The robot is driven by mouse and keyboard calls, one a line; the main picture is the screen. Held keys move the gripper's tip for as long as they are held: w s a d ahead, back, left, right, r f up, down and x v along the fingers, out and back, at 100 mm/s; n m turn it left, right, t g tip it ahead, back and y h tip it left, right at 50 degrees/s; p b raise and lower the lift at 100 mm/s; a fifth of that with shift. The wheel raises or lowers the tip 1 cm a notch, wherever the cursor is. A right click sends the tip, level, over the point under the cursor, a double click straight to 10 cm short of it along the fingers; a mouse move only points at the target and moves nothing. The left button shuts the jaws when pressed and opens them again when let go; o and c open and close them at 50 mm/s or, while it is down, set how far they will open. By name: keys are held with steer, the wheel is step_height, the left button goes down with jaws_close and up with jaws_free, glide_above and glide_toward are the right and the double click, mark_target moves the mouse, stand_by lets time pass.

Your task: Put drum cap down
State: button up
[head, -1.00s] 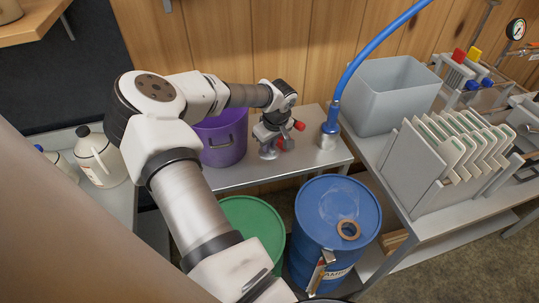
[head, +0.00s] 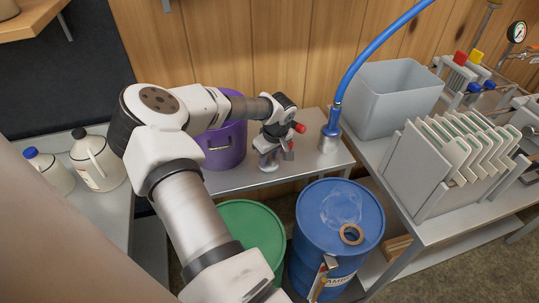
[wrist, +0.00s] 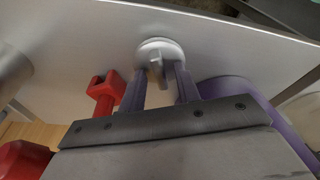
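The drum cap (wrist: 160,48), a pale grey disc with a narrow raised grip, appears to rest on the grey metal bench (wrist: 65,35). It also shows in the head view (head: 268,166), partly hidden by my gripper. My gripper (wrist: 160,80) is over the cap, pointing down at the bench. Its two fingers stand apart on either side of the raised grip, with a narrow gap visible on each side. The gripper also shows in the head view (head: 271,152), just above the cap.
A purple pail (head: 225,147) stands close left of my gripper. A metal fitting on a blue hose (head: 330,138) stands at its right. Red parts (wrist: 105,90) show beside the fingers. A green drum (head: 250,225) and a blue drum (head: 320,205) stand in front of the bench.

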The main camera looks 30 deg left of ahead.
mark_target(274, 167)
steer(key=shift+r, duration=0.1)
steer(key=b+v, duration=0.1)
steer(key=v, duration=1.1)
steer(key=shift+b, duration=0.3)
